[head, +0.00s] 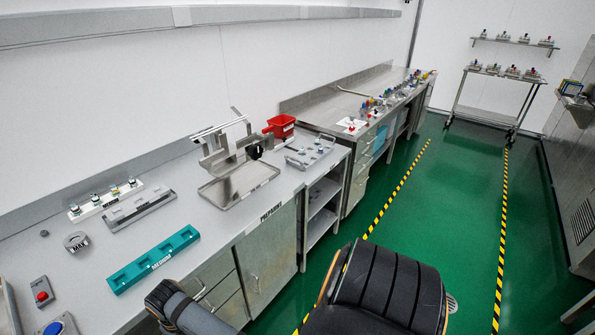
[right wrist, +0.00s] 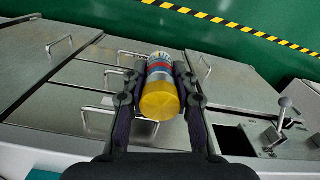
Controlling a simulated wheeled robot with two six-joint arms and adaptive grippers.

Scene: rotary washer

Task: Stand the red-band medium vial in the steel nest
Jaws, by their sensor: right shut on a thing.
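In the right wrist view my right gripper (right wrist: 159,74) is shut on the red-band vial (right wrist: 160,100). The vial has a gold end towards the camera, a red band and a pale far end. Its sides are between the two dark fingers, clear of any surface below. In the head view a small grey rounded block (head: 75,241) with a dark label lies on the left bench; I cannot tell surely whether it is the steel nest. A teal rack (head: 153,260) with square pockets lies in front of it. My left gripper is not in view.
The bench also holds a white rack (head: 105,200) with small vials, a grey slotted rack (head: 140,208), a steel tray (head: 238,187) under a bracket, a red bin (head: 281,126) and a red button box (head: 40,292). The bench front has drawers with handles (right wrist: 60,44).

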